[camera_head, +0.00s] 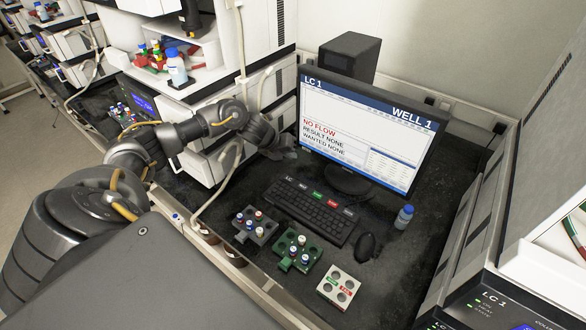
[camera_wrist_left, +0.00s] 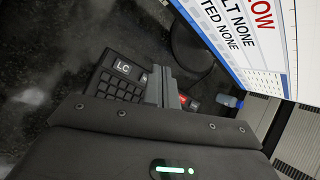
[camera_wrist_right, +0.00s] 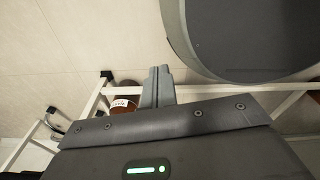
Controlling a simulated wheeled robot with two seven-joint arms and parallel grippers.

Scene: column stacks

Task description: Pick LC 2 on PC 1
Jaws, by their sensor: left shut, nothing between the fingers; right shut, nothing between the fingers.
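The PC monitor (camera_head: 365,125) stands at the back of the dark bench. Its screen reads "LC 1", "WELL 1", "NO FLOW", "RESULT NONE" and "WANTED NONE". The black keyboard (camera_head: 308,214) lies in front of it, with an "LC" label at its back left and green and red keys along its back row. My left gripper (camera_head: 292,153) is shut and empty, above the bench beyond the keyboard's left end. In the left wrist view its fingers (camera_wrist_left: 160,84) overlap the keyboard (camera_wrist_left: 118,88) beside the "LC" key. My right gripper (camera_wrist_right: 156,84) is shut and empty, away from the bench.
A mouse (camera_head: 366,247) and a blue-capped bottle (camera_head: 404,217) are right of the keyboard. Grey (camera_head: 262,238), green (camera_head: 312,247) and white (camera_head: 328,288) vial holders sit in front. A dark computer tower (camera_head: 349,56) stands behind the monitor. Instrument stacks flank the bench.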

